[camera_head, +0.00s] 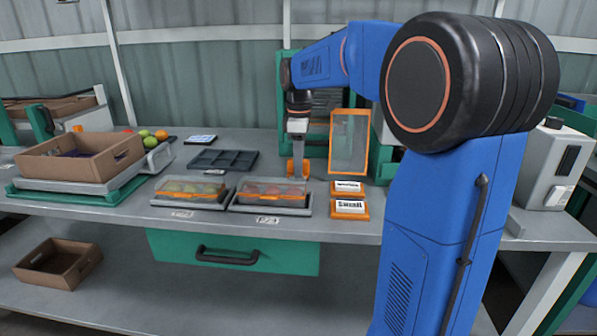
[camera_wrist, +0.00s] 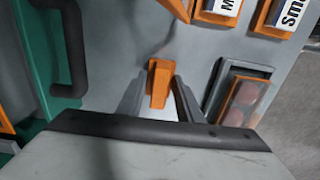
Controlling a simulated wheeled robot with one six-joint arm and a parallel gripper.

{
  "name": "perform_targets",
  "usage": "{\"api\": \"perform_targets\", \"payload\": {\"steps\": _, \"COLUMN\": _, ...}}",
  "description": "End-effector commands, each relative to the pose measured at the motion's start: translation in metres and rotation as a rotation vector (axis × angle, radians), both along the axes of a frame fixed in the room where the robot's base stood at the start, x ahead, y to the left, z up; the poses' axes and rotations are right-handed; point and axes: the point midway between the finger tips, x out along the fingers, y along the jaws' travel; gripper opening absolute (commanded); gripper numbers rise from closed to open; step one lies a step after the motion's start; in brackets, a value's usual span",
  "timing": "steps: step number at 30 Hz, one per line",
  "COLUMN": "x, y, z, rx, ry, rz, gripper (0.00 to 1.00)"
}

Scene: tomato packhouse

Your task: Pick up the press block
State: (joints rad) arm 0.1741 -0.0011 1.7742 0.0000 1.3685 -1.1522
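An orange block (camera_wrist: 160,80), which I take to be the press block, stands on the grey table in the wrist view, between the two grey fingertips of my gripper (camera_wrist: 160,92). In the head view the orange block (camera_head: 298,168) shows right under my gripper (camera_head: 298,155), which points straight down. The fingers lie close on both sides of the block. I cannot tell whether they touch it. Part of the block is hidden by my gripper in the head view.
Two orange sign blocks (camera_head: 349,208) and an upright orange-framed panel (camera_head: 349,142) stand to the right. Lidded trays of tomatoes (camera_head: 233,206) lie in front and left. A dark tray (camera_head: 199,160) and a cardboard crate (camera_head: 122,164) are farther left. A green frame with a black handle (camera_wrist: 72,45) stands behind.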

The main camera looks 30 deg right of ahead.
Motion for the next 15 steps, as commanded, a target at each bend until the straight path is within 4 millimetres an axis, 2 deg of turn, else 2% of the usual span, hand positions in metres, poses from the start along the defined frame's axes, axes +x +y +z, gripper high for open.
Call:
{"api": "perform_targets", "payload": {"steps": 2, "x": 0.000, "y": 0.000, "z": 0.000, "rx": 0.000, "ry": 0.000, "rz": 0.000, "gripper": 0.09}}
{"api": "perform_targets", "payload": {"steps": 10, "x": 0.000, "y": 0.000, "z": 0.002, "rx": -0.001, "ry": -0.001, "rz": 0.000, "gripper": 0.09}}
{"api": "perform_targets", "payload": {"steps": 15, "x": 0.001, "y": 0.000, "z": 0.017, "rx": 0.000, "ry": -0.002, "rz": 0.000, "gripper": 0.09}}
